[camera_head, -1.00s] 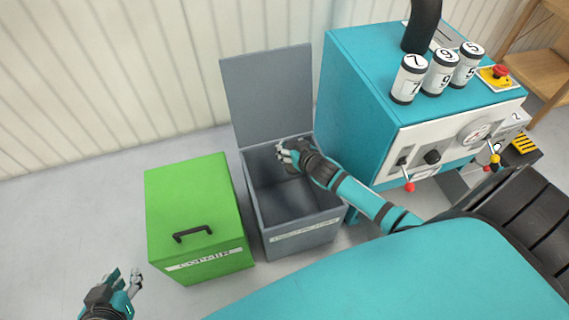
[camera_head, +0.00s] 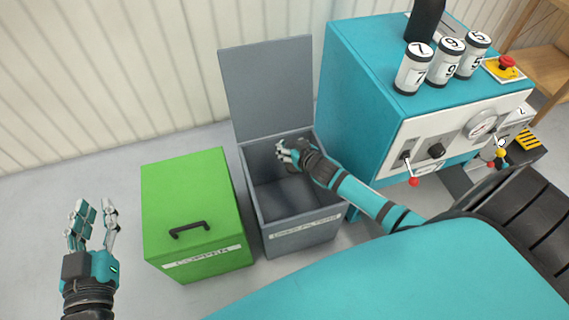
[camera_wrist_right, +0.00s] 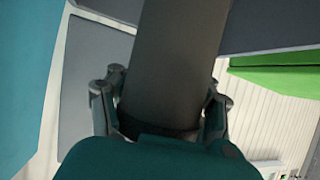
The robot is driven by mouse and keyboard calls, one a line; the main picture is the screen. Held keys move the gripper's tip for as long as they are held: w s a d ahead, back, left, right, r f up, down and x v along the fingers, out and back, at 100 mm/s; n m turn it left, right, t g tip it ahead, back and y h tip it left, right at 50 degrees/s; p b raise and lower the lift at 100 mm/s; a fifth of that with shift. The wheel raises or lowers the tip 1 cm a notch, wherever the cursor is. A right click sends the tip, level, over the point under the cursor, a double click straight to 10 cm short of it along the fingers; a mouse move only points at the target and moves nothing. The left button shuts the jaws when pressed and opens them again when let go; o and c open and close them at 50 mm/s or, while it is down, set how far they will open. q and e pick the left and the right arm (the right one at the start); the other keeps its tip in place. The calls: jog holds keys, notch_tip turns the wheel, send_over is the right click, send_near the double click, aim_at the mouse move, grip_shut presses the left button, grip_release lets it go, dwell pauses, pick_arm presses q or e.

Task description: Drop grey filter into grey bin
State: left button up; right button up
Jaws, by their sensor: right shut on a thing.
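The grey bin (camera_head: 305,230) stands open on the floor, with its lid (camera_head: 268,88) raised at the back. My right gripper (camera_head: 286,152) is over the bin's opening, near its back part. In the right wrist view, the gripper (camera_wrist_right: 160,105) is shut on a dark grey cylinder, the grey filter (camera_wrist_right: 178,60). The filter is hard to make out in the head view. I cannot see anything on the bin's floor. My left gripper (camera_head: 93,220) is raised at the lower left, fingers spread and empty.
A closed green bin (camera_head: 190,210) with a black handle and a copper label stands left of the grey bin. A teal machine (camera_head: 365,100) with several levers and numbered canisters (camera_head: 414,68) stands close on the right. A ribbed wall is behind.

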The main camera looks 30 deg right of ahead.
dwell(0.3)
jog(key=o, duration=1.8)
jog(key=v, duration=1.2)
